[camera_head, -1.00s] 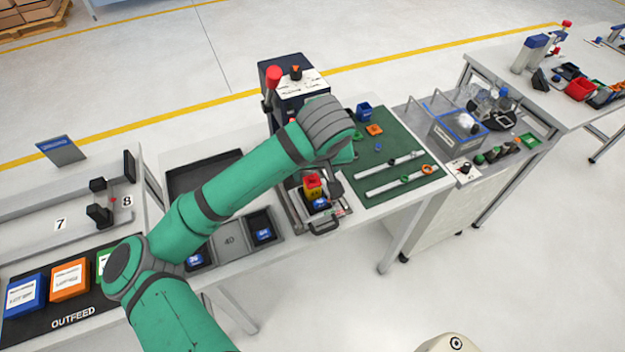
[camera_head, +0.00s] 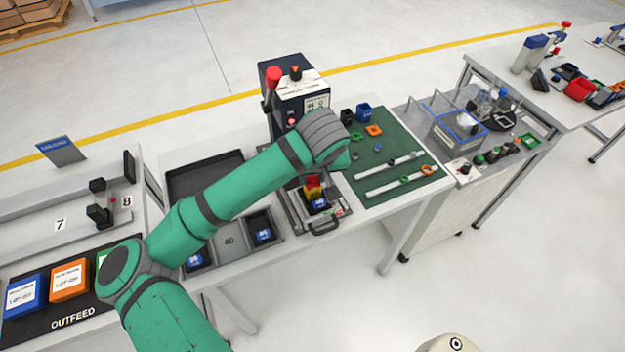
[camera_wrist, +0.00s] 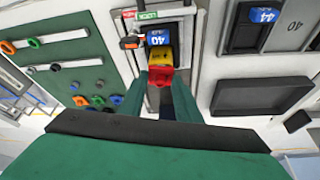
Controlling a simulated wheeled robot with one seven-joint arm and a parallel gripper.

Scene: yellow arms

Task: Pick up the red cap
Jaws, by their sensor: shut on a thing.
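The red cap (camera_wrist: 160,77) is between the fingertips of my gripper (camera_wrist: 161,84) in the wrist view, and the gripper is shut on it. I cannot tell whether the cap is clear of the yellow part. In the head view the red cap (camera_head: 313,182) shows above the fixture (camera_head: 326,227), just below my wrist. My arm hides most of the gripper there.
A dark blue press (camera_head: 290,98) with a red-knobbed lever stands close behind my wrist. A green mat (camera_head: 400,160) with small rings and rails lies to the right. Grey trays (camera_head: 229,242) are at the left. The floor in front is clear.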

